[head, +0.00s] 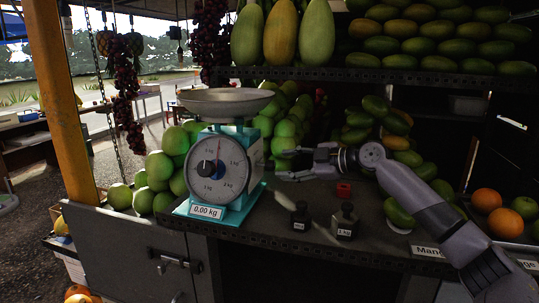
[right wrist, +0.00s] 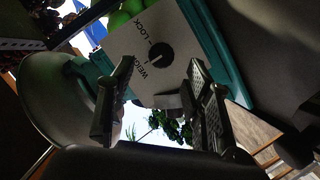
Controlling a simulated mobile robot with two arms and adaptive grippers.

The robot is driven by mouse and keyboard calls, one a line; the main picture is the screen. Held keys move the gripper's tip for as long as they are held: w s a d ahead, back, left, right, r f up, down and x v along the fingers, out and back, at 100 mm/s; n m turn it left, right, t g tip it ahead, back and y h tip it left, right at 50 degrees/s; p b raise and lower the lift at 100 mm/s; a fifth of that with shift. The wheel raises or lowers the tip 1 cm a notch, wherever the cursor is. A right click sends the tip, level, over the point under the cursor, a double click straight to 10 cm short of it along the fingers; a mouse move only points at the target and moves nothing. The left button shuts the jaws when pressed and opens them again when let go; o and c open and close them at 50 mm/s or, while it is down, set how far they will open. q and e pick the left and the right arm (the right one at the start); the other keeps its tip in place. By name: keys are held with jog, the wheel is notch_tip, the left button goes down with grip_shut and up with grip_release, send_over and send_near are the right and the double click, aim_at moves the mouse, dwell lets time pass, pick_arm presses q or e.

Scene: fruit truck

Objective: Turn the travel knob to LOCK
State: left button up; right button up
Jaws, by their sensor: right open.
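The teal scale (head: 255,170) stands on the counter with a round dial and a metal pan on top. Its travel knob (right wrist: 161,53) is a black round knob on a pale side panel (right wrist: 128,38) marked LOCK and WEIGH, seen in the right wrist view. A pale mark on the knob seems to face the WEIGH side, but this is hard to read. In the head view the knob is hidden. My right gripper (head: 285,164) is open and empty to the right of the scale, its fingers (right wrist: 160,68) spread on either side of the knob's line, apparently short of it. My left gripper is not in view.
Green fruit (head: 287,130) is heaped behind the scale. A shelf edge (head: 390,76) with fruit spans above. Oranges (head: 486,200) lie at the right.

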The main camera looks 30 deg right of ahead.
aim_at(274, 165)
jog(key=p+x, duration=0.2)
jog(key=x, duration=0.3)
jog(key=shift+w+a, duration=0.2)
jog(key=shift+w, duration=0.15)
jog(key=shift+w+a+f, duration=0.2)
jog(key=shift+w, duration=0.2)
grip_shut()
